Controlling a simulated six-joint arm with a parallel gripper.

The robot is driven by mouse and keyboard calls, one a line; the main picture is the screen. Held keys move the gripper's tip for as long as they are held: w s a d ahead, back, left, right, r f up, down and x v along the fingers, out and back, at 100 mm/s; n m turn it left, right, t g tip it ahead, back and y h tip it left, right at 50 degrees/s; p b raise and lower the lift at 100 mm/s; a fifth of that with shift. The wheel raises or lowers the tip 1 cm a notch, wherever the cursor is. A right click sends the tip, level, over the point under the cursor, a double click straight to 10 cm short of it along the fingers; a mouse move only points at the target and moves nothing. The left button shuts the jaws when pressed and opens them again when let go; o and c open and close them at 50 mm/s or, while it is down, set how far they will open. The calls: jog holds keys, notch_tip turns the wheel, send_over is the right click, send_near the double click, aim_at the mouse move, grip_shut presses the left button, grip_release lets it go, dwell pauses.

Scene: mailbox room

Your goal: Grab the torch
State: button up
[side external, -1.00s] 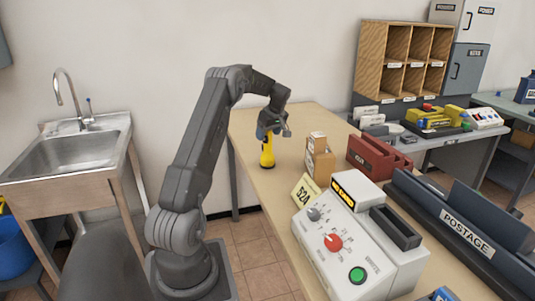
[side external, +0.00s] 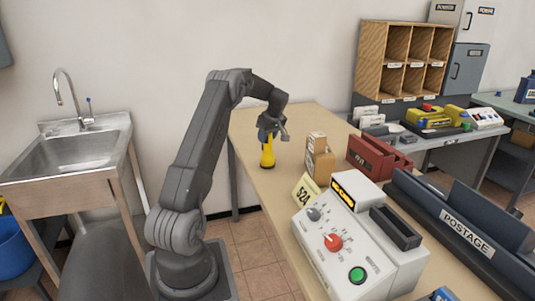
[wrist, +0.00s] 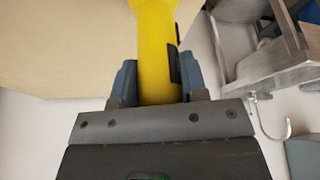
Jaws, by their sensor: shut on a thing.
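Small cardboard boxes (side external: 320,163) stand just right of the torch, with a red rack (side external: 378,157) beyond. A white control machine (side external: 345,240) fills the table's front. A sink (side external: 75,155) stands at the left. The table (side external: 300,118) is clear behind the torch.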

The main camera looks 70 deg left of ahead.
grip_shut()
